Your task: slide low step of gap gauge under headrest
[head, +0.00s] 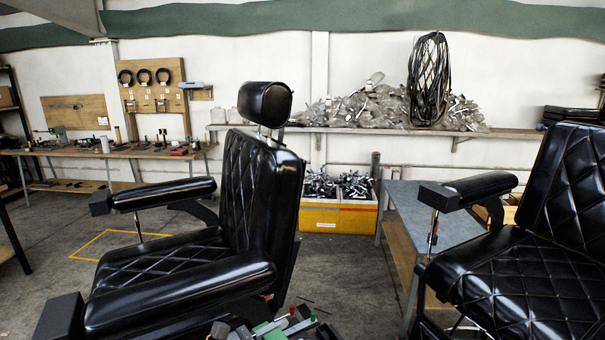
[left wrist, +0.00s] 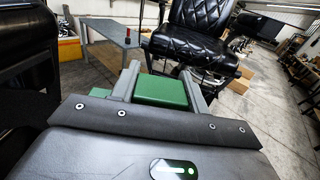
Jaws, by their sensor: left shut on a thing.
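The black padded headrest (head: 265,103) sits on metal posts above the near barber chair's tufted backrest (head: 262,185) in the head view. In the left wrist view, my left gripper (left wrist: 163,88) is shut on a green block (left wrist: 162,92), which looks to be the gap gauge. The block lies between the two grey fingers; its low step cannot be made out. A dark padded chair part (left wrist: 25,45) is close by at the left of that view; I cannot tell whether it is the headrest.
A second black chair (head: 545,235) stands at the right, also in the left wrist view (left wrist: 200,42). A grey table (head: 440,215) stands between the chairs. A yellow bin (head: 340,217) stands by the wall.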

